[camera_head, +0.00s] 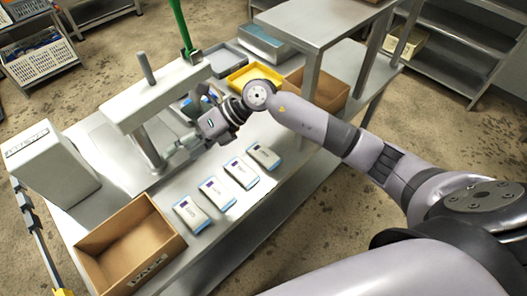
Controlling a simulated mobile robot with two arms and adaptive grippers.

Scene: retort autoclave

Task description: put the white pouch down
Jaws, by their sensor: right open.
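Several white pouches with dark labels and blue ends lie flat in a slanting row on the metal table. The nearest pouch (192,214) is by the cardboard box, then come a second (217,194), a third (241,173) and the farthest (264,156). My right gripper (178,150) is open, reaching in from the right, to the left of the row and beside the post of the white machine (155,95). I see no pouch between its fingers, though they are small and partly hard to make out. My left gripper is not in view.
An open cardboard box (128,247) stands at the table's near end, beside a white cabinet (50,163). A yellow tray (254,76), grey trays (228,60) and another cardboard box (323,90) stand at the far end.

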